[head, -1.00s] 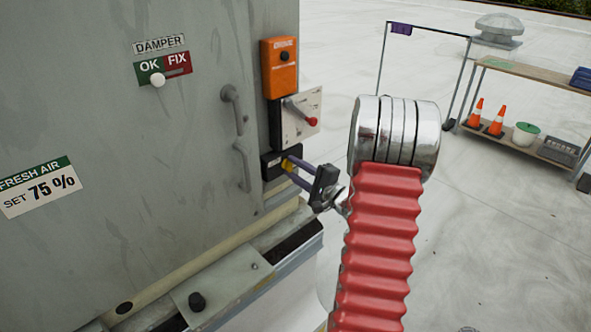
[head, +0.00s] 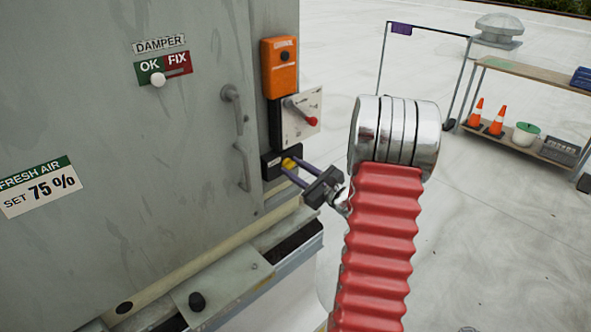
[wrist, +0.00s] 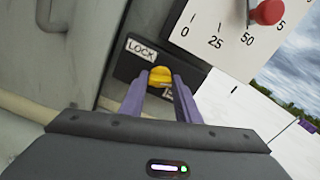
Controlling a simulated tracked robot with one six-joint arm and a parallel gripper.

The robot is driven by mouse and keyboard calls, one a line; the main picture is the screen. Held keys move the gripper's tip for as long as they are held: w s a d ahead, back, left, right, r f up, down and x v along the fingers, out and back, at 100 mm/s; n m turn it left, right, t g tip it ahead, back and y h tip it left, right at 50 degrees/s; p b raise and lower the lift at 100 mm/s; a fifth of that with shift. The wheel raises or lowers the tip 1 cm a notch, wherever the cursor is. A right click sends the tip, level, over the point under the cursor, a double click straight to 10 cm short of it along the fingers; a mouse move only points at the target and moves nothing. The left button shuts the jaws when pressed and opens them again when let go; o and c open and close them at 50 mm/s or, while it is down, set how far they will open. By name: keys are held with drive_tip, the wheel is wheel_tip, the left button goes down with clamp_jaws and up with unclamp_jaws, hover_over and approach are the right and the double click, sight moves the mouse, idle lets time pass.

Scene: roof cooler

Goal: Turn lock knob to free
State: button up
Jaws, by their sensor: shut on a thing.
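The yellow lock knob (head: 289,163) sits on a small black lock plate (head: 268,166) at the cabinet's right edge, low under the lever panel. In the wrist view the knob (wrist: 160,77) is between the two purple fingers of my gripper (wrist: 161,82), which is shut on it. A white LOCK label (wrist: 141,49) is on the plate above and left of the knob. A second label (wrist: 168,94) below the knob is partly hidden by a finger, and I cannot read it. In the head view my gripper (head: 291,169) reaches the knob from the right.
Just above is a white scale panel (wrist: 225,30) with a red-tipped lever (head: 311,121), and above that an orange box (head: 280,66). Door handles (head: 242,165) are left of the plate. A shelf (head: 530,75) with cones stands far right on open roof.

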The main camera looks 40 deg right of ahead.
drive_tip(key=shift+s+a+f+m, duration=0.1)
drive_tip(key=shift+f+m, duration=0.05)
drive_tip(key=shift+m, duration=0.6)
drive_tip(key=shift+f+m, duration=0.15)
drive_tip(key=shift+m, duration=0.6)
drive_tip(key=o, duration=0.7)
drive_tip(key=shift+c, duration=0.2)
drive_tip(key=o, duration=0.4)
drive_tip(key=shift+r, duration=0.15)
drive_tip(key=s, duration=1.3)
drive_tip(key=shift+s+d, duration=0.25)
drive_tip(key=shift+s, duration=0.1)
